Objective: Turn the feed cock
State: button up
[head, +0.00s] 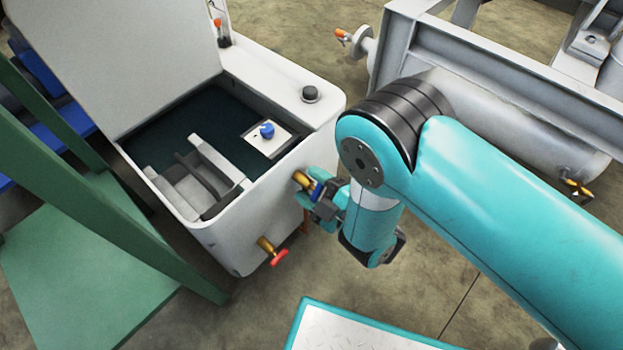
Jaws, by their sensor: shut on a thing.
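A white machine cabinet (240,235) stands at left centre with its lid up. Two brass cocks stick out of its front wall. The right brass cock (302,179) has a blue handle (317,190), mostly hidden by my gripper. My gripper (319,198) is shut on that blue handle, close to the cabinet's front corner. The left brass cock (265,244) has a red handle (279,258) and stands free of my gripper. I cannot tell from a label which is the feed cock, nor how far the held handle is turned.
A green stand (95,255) is at left. A blue knob (267,130) sits inside the cabinet. Floor (265,310) is bare in front of it.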

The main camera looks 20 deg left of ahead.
jog(key=n+p, duration=0.3)
jog(key=n, duration=0.3)
jog(key=shift+w, duration=0.1)
jog(key=shift+n, duration=0.3)
dwell(0.3)
jog(key=o, duration=0.9)
jog(key=shift+d+p, duration=0.1)
jog(key=shift+p, duration=0.2)
